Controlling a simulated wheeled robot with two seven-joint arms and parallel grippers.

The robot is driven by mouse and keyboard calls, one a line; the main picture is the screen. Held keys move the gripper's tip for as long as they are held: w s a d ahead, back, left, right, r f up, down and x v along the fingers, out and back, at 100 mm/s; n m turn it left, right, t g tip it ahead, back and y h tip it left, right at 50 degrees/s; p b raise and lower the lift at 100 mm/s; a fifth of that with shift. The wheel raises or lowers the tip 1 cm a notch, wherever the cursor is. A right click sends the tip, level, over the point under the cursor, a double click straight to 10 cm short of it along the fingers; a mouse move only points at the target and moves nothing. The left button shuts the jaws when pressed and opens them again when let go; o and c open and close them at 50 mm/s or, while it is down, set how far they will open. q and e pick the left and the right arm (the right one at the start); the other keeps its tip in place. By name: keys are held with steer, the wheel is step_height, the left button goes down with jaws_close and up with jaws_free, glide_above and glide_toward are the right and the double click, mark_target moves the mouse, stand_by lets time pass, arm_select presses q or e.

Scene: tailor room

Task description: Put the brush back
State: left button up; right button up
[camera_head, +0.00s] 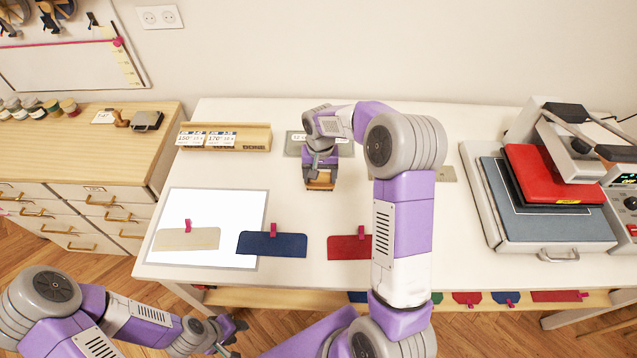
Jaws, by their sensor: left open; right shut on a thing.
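The brush (320,184), a small block with an orange-brown wooden body and a dark edge, is at the middle of the white table. My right gripper (320,171) points down and is shut on it. I cannot tell whether the brush touches the table or is just above it. A grey labelled plate (294,148) lies behind the brush, partly hidden by my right arm. My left gripper (234,334) is open and empty, low in front of the table's edge.
A wooden holder (256,138) with cards stands at the back left. Cream (186,240), blue (271,245) and red (345,248) clipped pieces lie along the front. A press (545,240) with red and blue-grey pads stands at right. The table (300,215) is bare around the brush.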

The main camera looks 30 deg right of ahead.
mark_target(320, 183)
steer(key=shift+f, duration=2.05)
steer(key=shift+f+b, duration=0.25)
steer(key=shift+b, duration=0.1)
steer(key=o, duration=1)
steer(key=shift+r, duration=0.1)
steer(key=shift+o, duration=0.2)
steer(key=shift+r, duration=0.1)
step_height(320, 183, up, 12)
steer(key=shift+w+r+p, duration=0.1)
steer(key=shift+p, duration=0.65)
